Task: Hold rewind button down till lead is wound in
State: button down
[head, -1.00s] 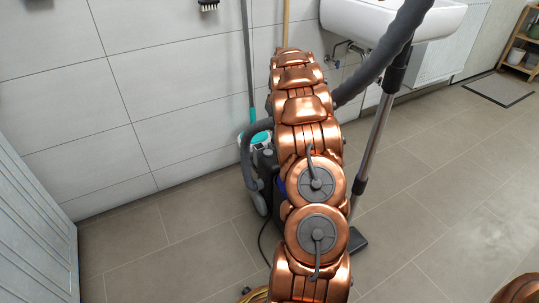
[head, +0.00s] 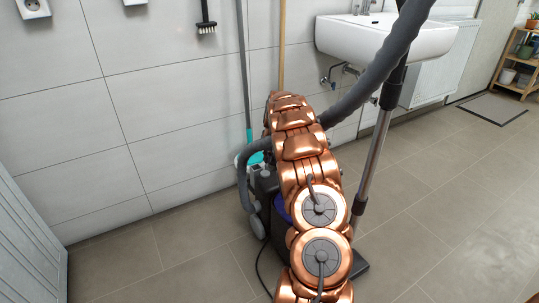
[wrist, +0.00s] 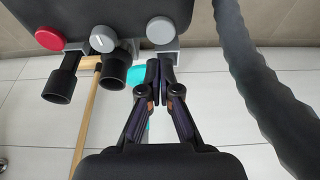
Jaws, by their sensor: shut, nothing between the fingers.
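The vacuum cleaner (head: 265,185) stands on the floor by the wall, mostly hidden behind my arm in the head view. In the wrist view its dark body (wrist: 200,12) fills the top. A thin black lead (head: 260,262) lies on the floor beside the cleaner.
A thick grey hose (head: 375,75) arches to the right of my arm and also shows in the wrist view (wrist: 262,95). A metal tube (head: 375,155) stands beside it. A sink (head: 385,38) hangs on the wall.

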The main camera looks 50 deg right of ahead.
aim_at(266, 173)
jog(key=x, duration=0.2)
jog(key=b+x, duration=0.1)
jog(key=x, duration=0.1)
jog(key=s+b+x, duration=0.1)
jog(key=x, duration=0.1)
jog(key=shift+a+f, duration=0.2)
jog(key=shift+f, duration=0.1)
jog(key=shift+d+p, duration=0.1)
jog(key=shift+p, duration=0.2)
